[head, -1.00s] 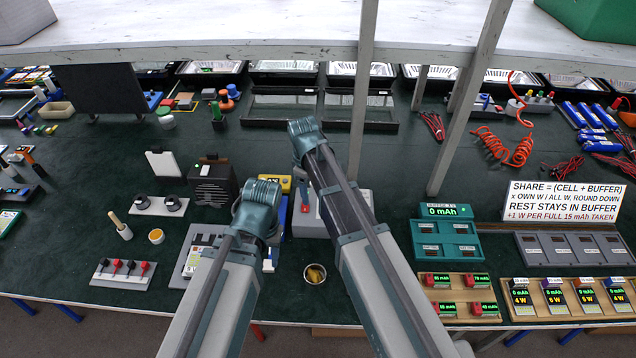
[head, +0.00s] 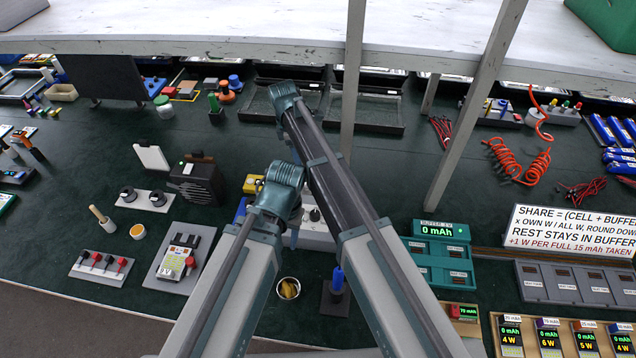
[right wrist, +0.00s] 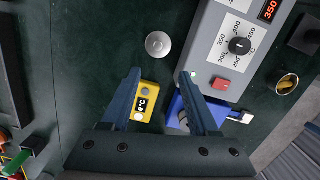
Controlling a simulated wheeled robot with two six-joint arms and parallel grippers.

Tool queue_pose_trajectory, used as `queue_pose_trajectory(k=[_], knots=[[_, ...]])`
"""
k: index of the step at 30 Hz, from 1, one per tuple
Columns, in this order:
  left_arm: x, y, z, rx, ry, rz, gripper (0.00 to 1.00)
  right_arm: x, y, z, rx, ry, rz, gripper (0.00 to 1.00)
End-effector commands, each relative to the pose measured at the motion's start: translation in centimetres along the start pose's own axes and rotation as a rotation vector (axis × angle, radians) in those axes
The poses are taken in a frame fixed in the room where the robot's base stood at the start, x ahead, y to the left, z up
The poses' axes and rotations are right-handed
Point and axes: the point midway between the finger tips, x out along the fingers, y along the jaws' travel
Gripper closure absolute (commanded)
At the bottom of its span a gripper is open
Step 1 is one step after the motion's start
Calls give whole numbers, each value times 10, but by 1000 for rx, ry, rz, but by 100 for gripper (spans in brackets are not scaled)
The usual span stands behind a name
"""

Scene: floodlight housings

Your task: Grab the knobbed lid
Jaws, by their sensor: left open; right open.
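A round pale grey disc with a small raised centre, which looks like the knobbed lid (right wrist: 158,44), lies flat on the dark green table in the right wrist view. My right gripper (right wrist: 162,75) is open and empty, its two blue fingers apart, with the lid just beyond the tips. In the head view my arms cover the lid's place. My left gripper (head: 277,188) is the lower one there, open, and its fingertips are mostly hidden. The upper arm, mine on the right (head: 286,96), hides its own fingers.
A yellow meter (right wrist: 147,102) sits by the left finger and a blue device (right wrist: 176,112) by the right one. A grey box with a dial (right wrist: 230,52) stands right of the lid. A small bowl (head: 288,288) and a blue-handled piece (head: 337,283) lie nearby.

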Motion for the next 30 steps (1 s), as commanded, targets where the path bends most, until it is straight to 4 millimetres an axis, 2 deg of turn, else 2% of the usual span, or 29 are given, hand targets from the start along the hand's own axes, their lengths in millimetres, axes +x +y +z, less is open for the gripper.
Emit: queue_pose_trajectory(k=[8,14,24,30], knots=[[6,0,0,0,0,0,50,6,0,-1,-1,0,0,39],[28,3,-1,0,0,0,50,28,0,-1,0,0,0,39],[77,7,-4,0,0,0,50,78,0,0,0,0,0,39],[87,8,-5,0,0,0,50,88,0,0,0,0,0,39]])
